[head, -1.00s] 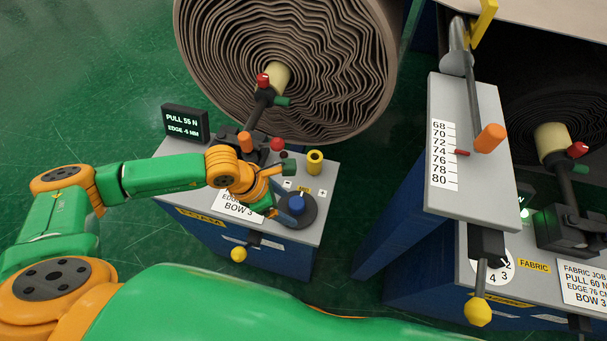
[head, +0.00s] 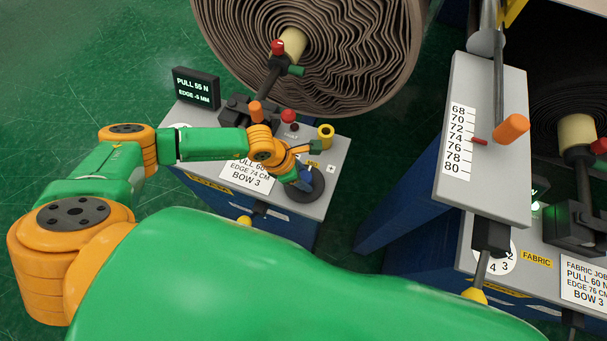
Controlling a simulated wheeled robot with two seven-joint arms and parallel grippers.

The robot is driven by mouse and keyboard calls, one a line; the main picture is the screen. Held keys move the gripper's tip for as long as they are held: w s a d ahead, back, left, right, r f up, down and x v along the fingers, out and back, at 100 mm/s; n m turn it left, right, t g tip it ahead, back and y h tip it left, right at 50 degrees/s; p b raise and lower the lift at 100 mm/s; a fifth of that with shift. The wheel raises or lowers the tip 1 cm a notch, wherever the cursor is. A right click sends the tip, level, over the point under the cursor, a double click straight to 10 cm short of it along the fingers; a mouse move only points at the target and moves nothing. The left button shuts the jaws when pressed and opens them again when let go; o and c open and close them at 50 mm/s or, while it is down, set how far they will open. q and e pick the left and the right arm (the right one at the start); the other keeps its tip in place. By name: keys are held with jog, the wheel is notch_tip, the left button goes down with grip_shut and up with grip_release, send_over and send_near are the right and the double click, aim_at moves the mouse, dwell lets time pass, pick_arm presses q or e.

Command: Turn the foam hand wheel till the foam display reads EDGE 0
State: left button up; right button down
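The foam display (head: 195,88) is a small black box at the back left of the grey foam stand. It reads PULL 55 N and what looks like EDGE -6 MM. The foam hand wheel (head: 318,188) is a dark disc with a blue knob (head: 306,176), lying at the front right of the stand top. My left gripper (head: 300,178) is at the blue knob and partly covers it and the wheel. Its fingers are too small and hidden to tell whether they are shut or touching the knob. My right gripper is out of view.
A large grey-brown roll (head: 310,50) hangs behind the stand. A yellow post (head: 325,136), a red button (head: 288,116) and an orange handle (head: 255,112) stand near my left arm. A fabric stand with a scale plate (head: 485,140) is at right. Green floor lies left.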

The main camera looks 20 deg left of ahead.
pick_arm(q)
grip_shut()
jog(key=shift+w+f+m+b, duration=0.1)
jog(key=shift+f+m+b, duration=0.1)
jog(key=shift+m+b, duration=0.65)
jog(key=m+g+b, duration=0.1)
jog(key=m+b, duration=0.2)
jog(key=b, duration=0.2)
jog(key=m+g+b, duration=0.2)
jog(key=m+b, duration=0.2)
jog(key=b, duration=0.2)
jog(key=m+g+b, duration=0.1)
jog(key=m+b, duration=0.3)
jog(key=b, duration=0.1)
jog(key=shift+m+g+b, duration=0.25)
jog(key=shift+g+b, duration=0.15)
jog(key=shift+r+m+g+y+b, duration=0.15)
jog(key=shift+m+g+y+b, duration=0.15)
jog(key=shift+m+b, duration=0.6)
jog(key=shift+r, duration=0.1)
jog(key=o, duration=0.7)
grip_release()
jog(key=shift+o, duration=0.2)
